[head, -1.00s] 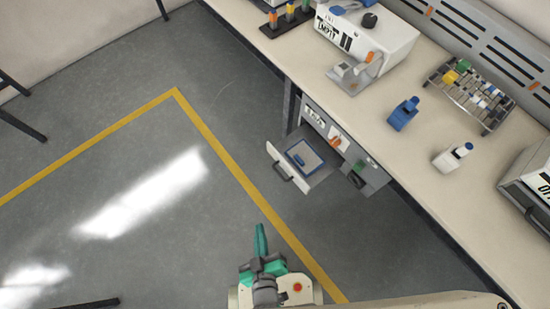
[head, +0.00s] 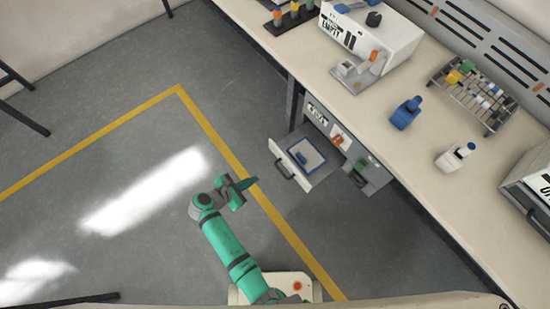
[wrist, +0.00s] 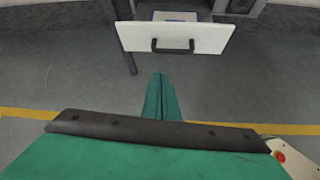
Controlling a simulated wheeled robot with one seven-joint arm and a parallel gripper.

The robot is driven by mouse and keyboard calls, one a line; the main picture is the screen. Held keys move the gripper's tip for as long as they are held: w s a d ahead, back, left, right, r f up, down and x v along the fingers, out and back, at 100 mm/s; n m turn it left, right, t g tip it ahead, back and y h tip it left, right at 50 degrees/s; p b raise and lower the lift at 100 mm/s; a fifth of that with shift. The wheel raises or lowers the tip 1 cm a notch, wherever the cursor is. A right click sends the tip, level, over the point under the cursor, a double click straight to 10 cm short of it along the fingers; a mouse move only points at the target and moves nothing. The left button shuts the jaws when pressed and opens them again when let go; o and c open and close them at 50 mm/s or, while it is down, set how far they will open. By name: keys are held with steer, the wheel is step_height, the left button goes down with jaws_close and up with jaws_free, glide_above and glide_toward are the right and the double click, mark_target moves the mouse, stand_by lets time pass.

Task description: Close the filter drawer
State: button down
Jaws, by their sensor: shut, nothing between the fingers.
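The filter drawer (head: 276,150) is pulled out from the grey cabinet under the bench. Its white front has a dark bar handle (head: 285,169). In the wrist view, my green fingers (wrist: 161,80) are together and point at the handle.
The bench (head: 385,135) stands above the cabinet, with a white machine (head: 385,38), a blue bottle (head: 405,113), a white bottle (head: 452,158) and a wire rack (head: 495,125) on it. A dark bench leg (wrist: 128,50) stands left of the drawer. The floor before the drawer is clear.

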step_height(320, 180, up, 3)
steer(key=w+n+h, duration=0.1)
steer(key=w+h, duration=0.1)
steer(key=w, duration=0.1)
glide_toward(281, 156)
steer(key=x, duration=0.4)
steer(key=shift+w+d+f, duration=0.1)
steer(key=shift+w+d, duration=0.2)
steer(key=shift+d, duration=0.5)
